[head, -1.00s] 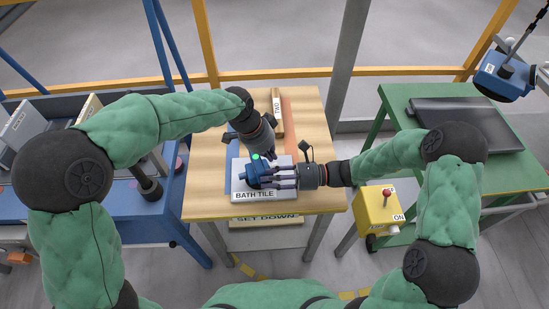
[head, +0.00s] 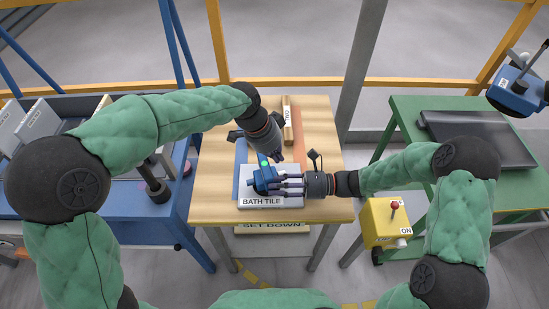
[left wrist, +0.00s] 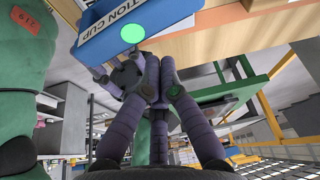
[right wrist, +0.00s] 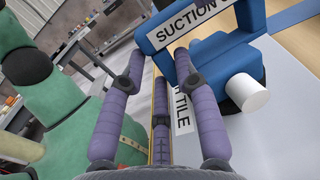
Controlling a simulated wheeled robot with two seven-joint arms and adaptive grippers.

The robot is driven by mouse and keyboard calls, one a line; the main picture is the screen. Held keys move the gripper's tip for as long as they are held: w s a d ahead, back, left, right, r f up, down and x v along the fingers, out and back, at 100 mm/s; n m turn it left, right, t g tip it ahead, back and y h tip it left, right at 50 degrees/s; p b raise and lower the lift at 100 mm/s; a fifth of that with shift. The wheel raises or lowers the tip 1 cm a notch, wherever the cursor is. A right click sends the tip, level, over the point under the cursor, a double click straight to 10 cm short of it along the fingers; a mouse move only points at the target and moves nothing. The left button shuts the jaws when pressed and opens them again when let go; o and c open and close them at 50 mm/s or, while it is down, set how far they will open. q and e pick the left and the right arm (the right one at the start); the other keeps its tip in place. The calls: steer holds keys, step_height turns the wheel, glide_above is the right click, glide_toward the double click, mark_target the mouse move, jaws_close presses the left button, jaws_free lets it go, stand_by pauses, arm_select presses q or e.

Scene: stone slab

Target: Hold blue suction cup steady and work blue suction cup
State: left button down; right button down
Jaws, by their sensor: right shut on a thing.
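The blue suction cup (head: 262,181) sits on the white bath tile (head: 270,201) on the wooden table. It carries a green dot on top. It also shows in the left wrist view (left wrist: 105,48) and, with a white knob on its side, in the right wrist view (right wrist: 236,62). My right gripper (head: 284,184) comes from the right and is shut on the suction cup, its fingers around the labelled blue part. My left gripper (head: 272,158) is just above and behind the cup, pointing down. Its fingers (left wrist: 151,72) are drawn together with nothing visible between them.
A yellow box with a red lever (head: 386,222) stands right of the table. A green table (head: 410,130) with a dark flat panel is at the right. A blue bench (head: 70,200) is at the left. A narrow wooden block (head: 291,125) lies at the table's back.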

steer(key=shift+w+d+f, duration=0.1)
steer(key=c, duration=0.8)
jaws_free()
steer(key=shift+c, duration=0.2)
steer(key=d, duration=1.2)
